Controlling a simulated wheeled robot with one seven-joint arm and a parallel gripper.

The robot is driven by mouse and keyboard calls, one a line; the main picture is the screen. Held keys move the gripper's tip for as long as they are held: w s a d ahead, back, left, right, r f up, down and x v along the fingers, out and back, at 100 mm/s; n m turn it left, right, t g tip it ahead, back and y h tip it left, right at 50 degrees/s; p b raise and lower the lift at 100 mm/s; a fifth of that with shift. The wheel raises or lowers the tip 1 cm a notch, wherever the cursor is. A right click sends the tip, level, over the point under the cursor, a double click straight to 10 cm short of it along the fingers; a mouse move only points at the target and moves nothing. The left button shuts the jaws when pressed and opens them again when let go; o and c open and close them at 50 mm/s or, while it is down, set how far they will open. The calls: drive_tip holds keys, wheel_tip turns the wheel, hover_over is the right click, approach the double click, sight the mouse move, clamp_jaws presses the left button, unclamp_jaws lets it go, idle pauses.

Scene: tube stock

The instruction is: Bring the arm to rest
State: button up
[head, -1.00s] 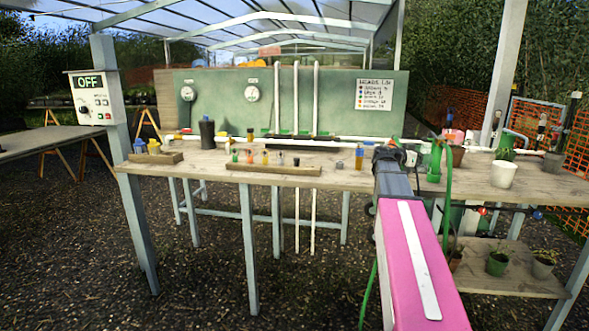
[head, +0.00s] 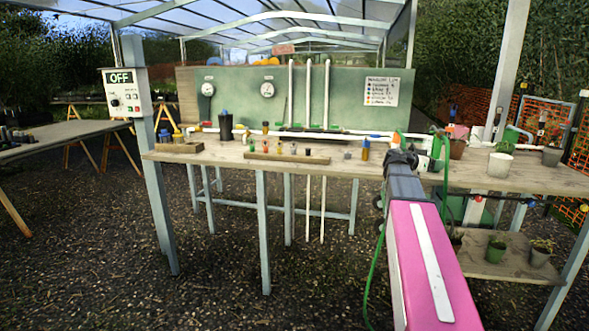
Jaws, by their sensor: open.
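My arm (head: 432,262) reaches forward from the bottom right of the head view, with a pink link and a white strip along its top. Its dark wrist end is above the front edge of the wooden bench (head: 350,165). My gripper (head: 401,156) is at the far end of the arm, small and partly hidden by the wrist. It is open, and I see nothing held in it. I cannot tell how far its fingertips are from the bench top.
Small bottles and a wooden rack (head: 288,158) stand left of my gripper. A white pot (head: 500,165) and a green hose (head: 446,175) are to its right. A post with an OFF box (head: 126,92) stands at left. Gravel (head: 215,285) in front is open.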

drive_tip(key=s+a+f+n+y, duration=0.3)
drive_tip(key=a+f, duration=0.2)
drive_tip(key=f, duration=0.3)
drive_tip(key=s+a+f+n+g+y, duration=0.1)
drive_tip(key=s+a+f+n+y, duration=0.15)
drive_tip(key=a+f, duration=0.45)
drive_tip(key=s+a+f+n+y, duration=0.2)
drive_tip(key=s+a+f+y, duration=0.1)
drive_tip(key=f, duration=0.7)
drive_tip(key=s+a+f+n+g+y, duration=0.1)
drive_tip(key=s+a+f+n+y, duration=0.2)
drive_tip(key=s+a+f, duration=0.3)
drive_tip(key=s+a+f+n+g+y, duration=0.2)
drive_tip(key=s+a+f+n+y, duration=0.2)
drive_tip(key=s+a+f, duration=0.3)
drive_tip(key=a+f, duration=0.1)
drive_tip(key=a, duration=0.3)
drive_tip(key=shift+s+a+y, duration=0.15)
drive_tip(key=shift+a+y, duration=0.2)
drive_tip(key=shift+a, duration=0.05)
drive_tip(key=shift+f, duration=0.1)
